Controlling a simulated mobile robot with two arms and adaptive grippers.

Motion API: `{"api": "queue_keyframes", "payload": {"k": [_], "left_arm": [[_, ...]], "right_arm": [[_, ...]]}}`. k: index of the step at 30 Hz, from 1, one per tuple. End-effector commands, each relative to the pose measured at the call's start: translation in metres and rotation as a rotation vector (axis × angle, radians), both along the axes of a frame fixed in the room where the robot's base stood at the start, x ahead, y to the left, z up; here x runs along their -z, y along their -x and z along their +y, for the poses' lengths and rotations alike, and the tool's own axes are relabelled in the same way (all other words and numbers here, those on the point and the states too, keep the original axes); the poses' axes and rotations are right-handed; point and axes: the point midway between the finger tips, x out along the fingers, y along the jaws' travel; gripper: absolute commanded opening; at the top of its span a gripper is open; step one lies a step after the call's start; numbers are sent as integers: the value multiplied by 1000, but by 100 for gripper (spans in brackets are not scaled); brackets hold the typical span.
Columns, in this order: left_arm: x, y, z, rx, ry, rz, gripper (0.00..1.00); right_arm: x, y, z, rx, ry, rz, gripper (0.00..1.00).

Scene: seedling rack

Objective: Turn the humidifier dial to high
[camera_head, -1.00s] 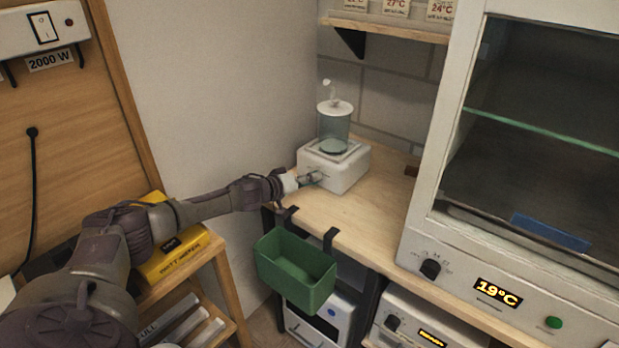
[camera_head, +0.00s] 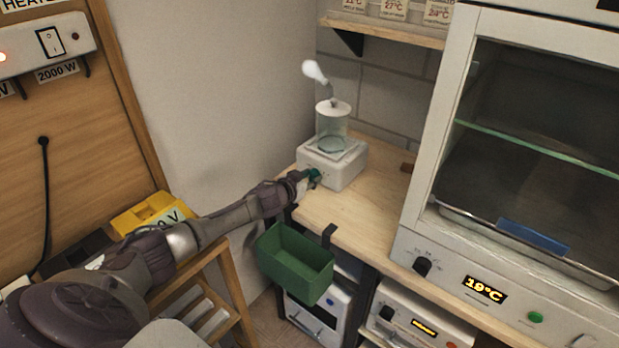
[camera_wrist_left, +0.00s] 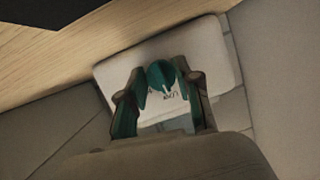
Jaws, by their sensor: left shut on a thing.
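The humidifier (camera_head: 345,172) has a white base and a clear tank (camera_head: 333,124) with a white lid. It stands at the back left corner of the wooden bench. A white puff (camera_head: 315,71) shows above its spout. My left gripper (camera_head: 309,177) is at the front face of the base. In the left wrist view its fingers (camera_wrist_left: 163,90) are shut on the round teal dial (camera_wrist_left: 159,74), which has a white pointer mark. Lettering by the dial is partly hidden and looks like "LOW". I cannot read the exact dial setting. My right gripper is out of view.
A green bin (camera_head: 294,264) hangs on the bench's front edge, below my left arm. A glass-fronted cabinet (camera_head: 424,250) with a 19°C display stands on the right. A yellow meter (camera_head: 152,213) sits on the wooden stand at left. The bench (camera_head: 362,212) right of the humidifier is mostly clear.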

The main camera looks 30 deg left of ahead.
Motion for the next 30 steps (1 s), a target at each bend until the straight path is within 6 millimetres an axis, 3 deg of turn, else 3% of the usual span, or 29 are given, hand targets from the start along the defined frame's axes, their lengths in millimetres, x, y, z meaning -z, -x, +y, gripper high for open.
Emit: {"api": "queue_keyframes", "payload": {"k": [30], "left_arm": [[8, 0, -2, -1, -930, -73, 0]], "right_arm": [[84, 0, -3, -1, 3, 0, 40]]}}
